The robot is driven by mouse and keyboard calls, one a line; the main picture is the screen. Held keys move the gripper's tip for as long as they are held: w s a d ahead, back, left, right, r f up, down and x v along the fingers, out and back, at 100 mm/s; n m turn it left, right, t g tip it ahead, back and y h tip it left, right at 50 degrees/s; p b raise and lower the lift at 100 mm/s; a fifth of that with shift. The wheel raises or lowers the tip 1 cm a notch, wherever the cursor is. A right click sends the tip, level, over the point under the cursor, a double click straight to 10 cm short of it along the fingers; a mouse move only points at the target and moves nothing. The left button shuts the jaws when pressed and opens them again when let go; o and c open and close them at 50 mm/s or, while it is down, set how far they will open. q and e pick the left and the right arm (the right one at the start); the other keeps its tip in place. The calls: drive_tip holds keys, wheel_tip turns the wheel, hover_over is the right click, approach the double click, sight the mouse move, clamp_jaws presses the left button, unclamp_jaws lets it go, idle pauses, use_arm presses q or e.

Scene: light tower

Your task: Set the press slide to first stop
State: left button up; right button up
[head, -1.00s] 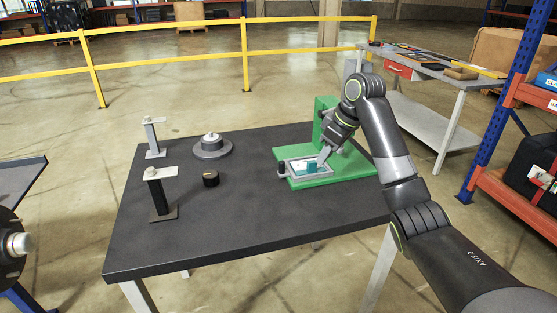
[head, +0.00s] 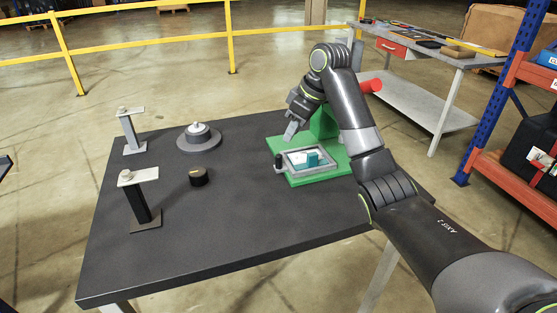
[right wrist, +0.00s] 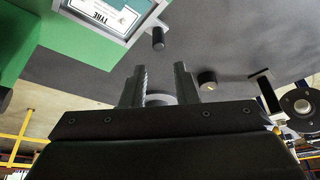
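The green press (head: 325,122) stands at the right back of the dark table. Its slide (head: 287,155) is a grey frame on the green base, holding a pale plate and a teal block. A black handle (head: 278,162) sticks out at the slide's left end. In the right wrist view the slide (right wrist: 148,18) is at the top, with its black handle (right wrist: 158,40) beyond the fingertips. My right gripper (head: 289,137) is above and behind the slide's left part, apart from the handle. Its fingers (right wrist: 160,72) are open and empty. My left gripper is not in view.
Two metal stands (head: 130,130) (head: 145,205), a grey round fixture (head: 198,137) and a small black cylinder (head: 198,177) are on the table's left half. The front of the table (head: 240,225) is clear. A red cylinder (head: 370,86) shows behind my right arm.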

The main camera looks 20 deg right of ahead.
drive_tip(key=b, duration=0.2)
hover_over(280, 155)
drive_tip(key=s+d, duration=0.1)
drive_tip(key=s, duration=0.1)
wheel_tip(280, 155, down, 4)
drive_tip(key=shift+d+f, duration=0.15)
drive_tip(key=shift+f, duration=0.1)
drive_tip(key=x, duration=0.5)
drive_tip(key=shift+w+f, duration=0.2)
drive_tip(key=shift+f, duration=0.15)
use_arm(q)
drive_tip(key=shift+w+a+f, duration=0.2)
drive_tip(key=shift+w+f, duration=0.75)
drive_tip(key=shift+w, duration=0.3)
use_arm(e)
clamp_jaws()
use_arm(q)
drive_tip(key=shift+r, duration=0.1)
